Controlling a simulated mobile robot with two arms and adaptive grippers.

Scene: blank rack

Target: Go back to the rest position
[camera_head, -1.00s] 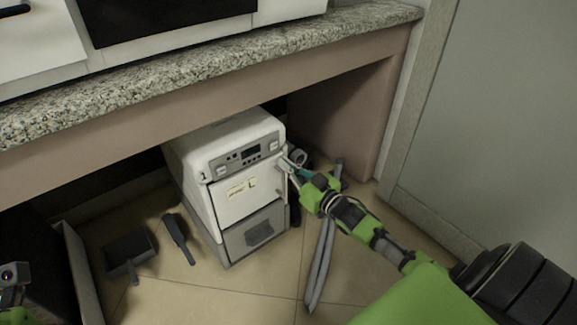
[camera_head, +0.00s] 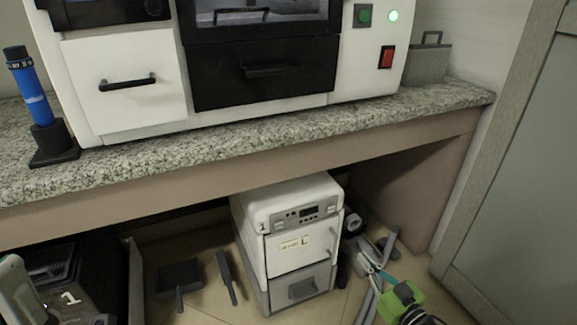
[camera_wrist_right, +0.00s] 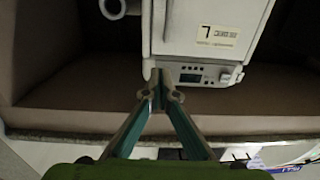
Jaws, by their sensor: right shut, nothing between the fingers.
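My right gripper (camera_head: 366,254) is at the lower right of the head view, in front of the right side of a white machine (camera_head: 292,215) under the counter. Its fingers are shut and empty. They also come together in the right wrist view (camera_wrist_right: 162,75), overlapping the machine's front panel in the picture. The gripper stands apart from the machine's door handle (camera_head: 332,242). The left gripper's fingers do not show.
A granite counter (camera_head: 240,150) runs above the machine, with a large white device (camera_head: 125,85) and a blue torch-like tool (camera_head: 32,95) on it. A dustpan (camera_head: 181,279) and brush (camera_head: 228,275) lie on the floor. Grey tubes (camera_head: 388,262) stand behind my right gripper.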

